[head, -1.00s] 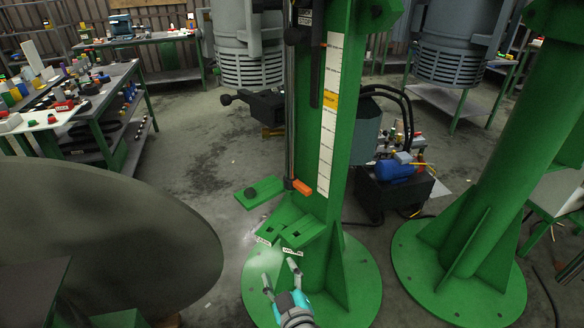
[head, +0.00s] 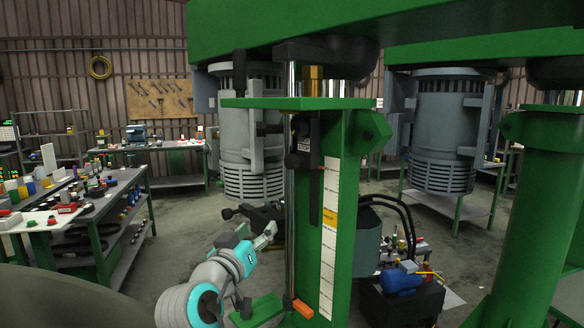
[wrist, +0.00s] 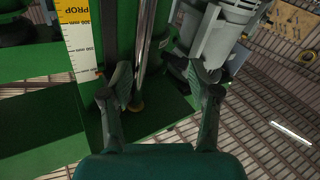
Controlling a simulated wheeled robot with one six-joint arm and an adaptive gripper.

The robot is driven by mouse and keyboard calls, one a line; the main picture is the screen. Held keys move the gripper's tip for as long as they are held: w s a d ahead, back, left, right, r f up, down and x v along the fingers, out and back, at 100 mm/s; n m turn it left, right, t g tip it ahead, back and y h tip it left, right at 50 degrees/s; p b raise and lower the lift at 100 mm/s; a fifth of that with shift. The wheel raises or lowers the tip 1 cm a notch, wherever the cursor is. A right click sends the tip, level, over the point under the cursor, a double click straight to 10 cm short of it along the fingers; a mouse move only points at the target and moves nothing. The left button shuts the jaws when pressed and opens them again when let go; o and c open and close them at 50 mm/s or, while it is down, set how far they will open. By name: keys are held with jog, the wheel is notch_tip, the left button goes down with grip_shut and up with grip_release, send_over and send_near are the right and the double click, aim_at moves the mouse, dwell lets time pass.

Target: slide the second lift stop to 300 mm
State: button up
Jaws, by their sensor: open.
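The green lift column (head: 345,150) carries a white scale strip (head: 328,250) with a yellow PROP band. A shiny vertical rod (head: 290,220) runs beside it. A black block with a knob (head: 298,160) sits high on the rod, above the yellow band; an orange-tipped piece (head: 299,306) sits low on it. I cannot tell which is the second lift stop. In the wrist view the scale (wrist: 82,45) shows the 300 mm and 200 mm marks. My gripper (head: 272,232) is left of the rod, empty; its open fingers (wrist: 160,88) also show in the wrist view.
A green bracket plate (head: 258,310) sticks out low at the left. A blue pump unit (head: 400,283) stands right of the column. A cluttered bench (head: 90,215) is at far left.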

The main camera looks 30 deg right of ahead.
aim_at(289, 161)
notch_tip(289, 161, up, 14)
jog(key=s+d+m+g+h, duration=0.1)
jog(key=s+m+g+h, duration=0.15)
jog(key=m+g, duration=0.2)
jog(key=shift+m+t+y, duration=0.25)
jog(key=shift+m+t, duration=0.2)
jog(key=x, duration=1)
jog(key=shift+s+d+f, duration=0.1)
jog(key=shift+d, duration=0.2)
